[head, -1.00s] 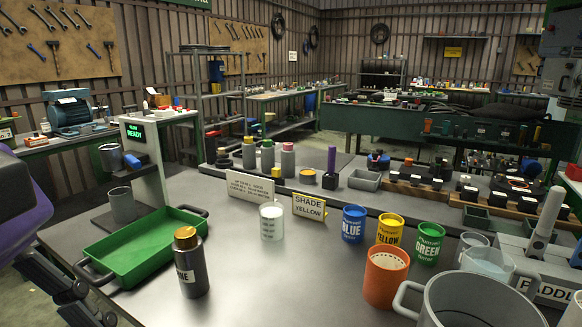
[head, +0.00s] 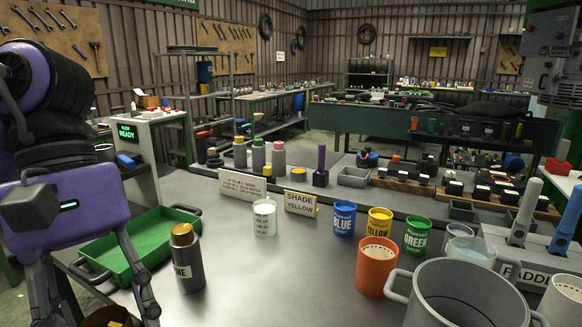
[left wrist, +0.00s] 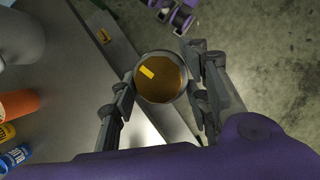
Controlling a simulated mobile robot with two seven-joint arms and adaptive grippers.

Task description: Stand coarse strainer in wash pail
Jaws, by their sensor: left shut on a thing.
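The grey wash pail (head: 462,298), with side handles, stands at the front right of the bench, well apart from the held strainer. The strainer's lower part is hidden. My right gripper is not in view.
An orange perforated-topped cup (head: 377,268) stands just left of the pail, with blue (head: 344,220), yellow (head: 379,224) and green (head: 417,236) cans behind. A dark bottle (head: 187,262) and green tray (head: 142,245) are at left. The front-middle bench is clear.

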